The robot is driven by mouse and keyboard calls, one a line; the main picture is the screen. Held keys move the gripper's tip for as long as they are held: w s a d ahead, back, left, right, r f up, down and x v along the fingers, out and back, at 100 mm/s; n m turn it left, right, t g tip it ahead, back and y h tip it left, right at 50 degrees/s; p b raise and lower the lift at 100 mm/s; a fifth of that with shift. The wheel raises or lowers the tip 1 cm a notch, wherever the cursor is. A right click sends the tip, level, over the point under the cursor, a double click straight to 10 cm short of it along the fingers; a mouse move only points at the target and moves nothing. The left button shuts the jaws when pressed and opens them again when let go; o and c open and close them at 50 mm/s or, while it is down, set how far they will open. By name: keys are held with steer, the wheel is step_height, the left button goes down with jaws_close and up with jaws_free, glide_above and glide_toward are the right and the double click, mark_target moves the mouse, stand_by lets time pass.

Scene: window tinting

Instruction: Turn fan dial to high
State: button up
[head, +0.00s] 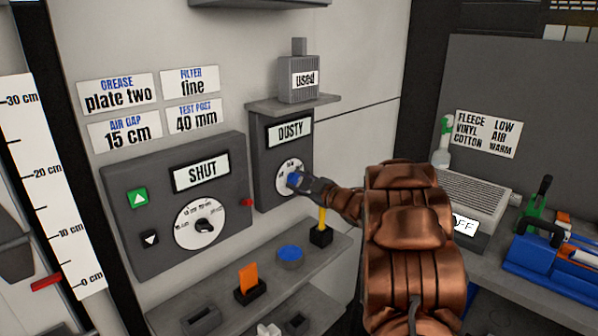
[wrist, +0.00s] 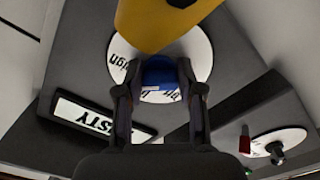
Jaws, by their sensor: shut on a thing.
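The dial (head: 283,181) is a white round face with a blue knob (head: 293,179), on a dark grey box labelled DUSTY (head: 290,131). In the wrist view the blue knob (wrist: 159,76) sits between the two fingers of my gripper (wrist: 160,92), which is shut on it. Black lettering lies around the white face (wrist: 196,58), partly covered by the fingers and a yellow thing. I cannot tell which setting the knob points to. In the head view my gripper (head: 304,186) reaches the knob from the right.
A grey shelf (head: 335,245) below holds a yellow upright piece (head: 322,220), a blue disc (head: 289,254) and an orange piece (head: 248,280). A panel reading SHUT (head: 202,172) with another dial is left. A grey device reading OFF (head: 465,226) stands right.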

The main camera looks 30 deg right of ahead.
steer(key=shift+m+p, duration=1)
steer(key=shift+m, duration=0.1)
steer(key=o, duration=1.2)
steer(key=shift+c, duration=0.2)
steer(key=v, duration=1.2)
